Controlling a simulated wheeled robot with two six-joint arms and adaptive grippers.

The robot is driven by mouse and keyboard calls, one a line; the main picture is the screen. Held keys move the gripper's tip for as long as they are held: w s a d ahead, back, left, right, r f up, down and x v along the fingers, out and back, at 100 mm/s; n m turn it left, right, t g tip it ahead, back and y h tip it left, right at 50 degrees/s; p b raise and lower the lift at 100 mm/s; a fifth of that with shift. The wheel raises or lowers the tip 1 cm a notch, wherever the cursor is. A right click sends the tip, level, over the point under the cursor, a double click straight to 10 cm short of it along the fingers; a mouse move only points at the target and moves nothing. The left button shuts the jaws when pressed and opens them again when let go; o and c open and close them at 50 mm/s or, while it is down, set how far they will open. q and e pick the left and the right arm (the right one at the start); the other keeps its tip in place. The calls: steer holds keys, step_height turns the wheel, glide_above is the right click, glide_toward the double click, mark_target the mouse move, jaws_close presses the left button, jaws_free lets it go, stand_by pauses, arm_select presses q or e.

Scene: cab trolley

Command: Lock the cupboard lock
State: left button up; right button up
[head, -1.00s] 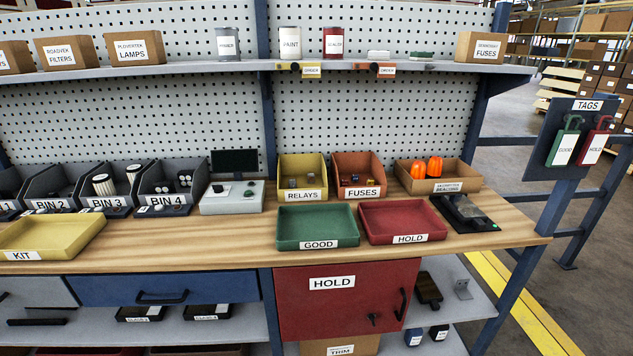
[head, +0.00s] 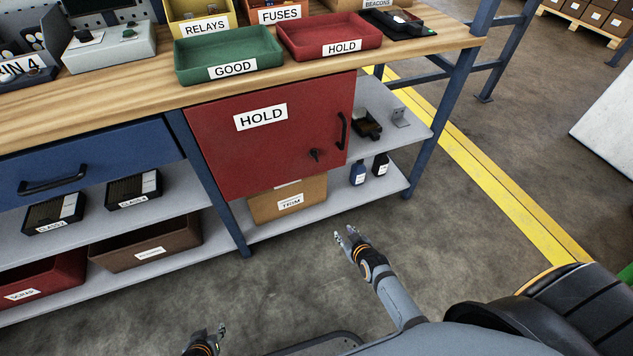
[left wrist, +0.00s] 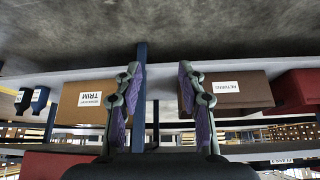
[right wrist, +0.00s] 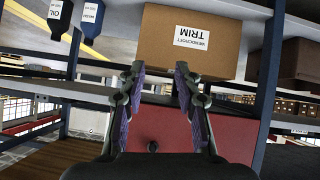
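The red HOLD cupboard (head: 270,150) hangs under the bench top with its door shut. Its dark lock (head: 315,155) sits at the lower right of the door, below the black handle (head: 342,131). In the right wrist view the red door (right wrist: 235,138) and a dark knob-like lock (right wrist: 153,146) show behind the fingers. My right gripper (head: 347,237) is open and empty, in front of and below the cupboard, apart from it. My left gripper (head: 218,333) is low at the bottom of the head view; the left wrist view (left wrist: 158,85) shows it open and empty.
A TRIM box (head: 288,200) stands on the lower shelf under the cupboard. Bottles (head: 358,172) stand to its right. A green GOOD tray (head: 229,55) and red HOLD tray (head: 330,37) sit on the bench above. The floor before the cupboard is clear.

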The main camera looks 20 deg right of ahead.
steer(key=w+a+r+n+t+b, duration=0.1)
steer(key=w+a+r+t+b, duration=0.1)
steer(key=w+r+t+b, duration=0.4)
steer(key=t+y+b, duration=0.1)
steer(key=b, duration=0.4)
glide_toward(317, 159)
arm_select(q)
steer(key=w+d+r+t+b, duration=0.1)
steer(key=w+d+r+t, duration=0.1)
steer(key=w+r+t, duration=0.45)
steer(key=w+d+r+t+b, duration=0.1)
steer(key=w+r+t, duration=0.2)
steer(key=w+r, duration=0.65)
arm_select(e)
steer(key=shift+n, duration=0.4)
steer(key=w, duration=0.4)
steer(key=shift+w+a+f, duration=0.15)
steer(key=shift+w, duration=0.1)
arm_select(q)
step_height(317, 159, up, 16)
steer(key=s+t+h+b, duration=0.1)
steer(key=t, duration=0.4)
steer(key=shift+s+m, duration=0.25)
steer(key=shift+m, duration=0.05)
arm_select(e)
steer(key=w, duration=0.5)
steer(key=shift+a, duration=0.2)
arm_select(q)
steer(key=shift+a+t, duration=0.1)
steer(key=shift+t, duration=0.15)
